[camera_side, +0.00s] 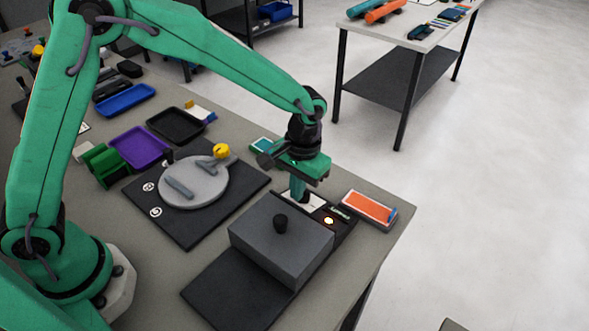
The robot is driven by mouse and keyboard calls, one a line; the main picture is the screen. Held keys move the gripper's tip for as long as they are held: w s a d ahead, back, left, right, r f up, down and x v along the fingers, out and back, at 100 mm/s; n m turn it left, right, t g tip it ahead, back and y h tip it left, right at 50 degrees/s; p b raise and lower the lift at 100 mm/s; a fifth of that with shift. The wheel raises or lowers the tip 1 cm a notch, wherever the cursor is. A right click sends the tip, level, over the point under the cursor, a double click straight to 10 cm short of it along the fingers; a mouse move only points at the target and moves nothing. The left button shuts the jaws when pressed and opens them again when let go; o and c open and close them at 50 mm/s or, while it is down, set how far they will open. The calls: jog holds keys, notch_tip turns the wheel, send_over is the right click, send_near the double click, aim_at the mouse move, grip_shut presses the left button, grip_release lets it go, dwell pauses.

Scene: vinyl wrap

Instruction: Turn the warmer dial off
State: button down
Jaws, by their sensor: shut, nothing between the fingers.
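The warmer is a dark base (222,292) with a grey box-shaped cover (272,252) on it. A dark panel at the back right of the base carries a small glowing yellow-orange light (328,221) and a small pale label (340,212). My gripper (299,196) points down just behind the cover, over the panel's left part. Its fingers are shut with nothing held. I cannot make out the dial; my fingers may hide it. I cannot tell whether the fingertips touch the panel.
An orange-topped tray (368,208) lies right of the panel near the table edge. A round grey plate (193,183) on a black board (207,235) lies to the left, with a yellow piece (221,150). Purple (139,146) and black (176,125) trays sit farther back.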

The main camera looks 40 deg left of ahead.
aim_at(307, 198)
jog(key=shift+w+d, duration=0.15)
jog(key=shift+d, duration=0.45)
dwell(0.5)
jog(key=shift+s+d+r, duration=0.1)
jog(key=shift+s, duration=0.3)
jog(key=shift+w+r, duration=0.35)
jog(key=shift+r, duration=0.6)
jog(key=shift+w+r, duration=0.35)
jog(key=shift+r, duration=0.6)
jog(key=shift+w+r, duration=0.35)
jog(key=shift+r, duration=0.6)
jog(key=shift+w+a+r, duration=0.2)
jog(key=shift+a, duration=0.5)
jog(key=shift+w+a+r, duration=0.15)
jog(key=shift+w+a, duration=0.05)
jog(key=shift+a, duration=0.45)
jog(key=shift+f, duration=0.2)
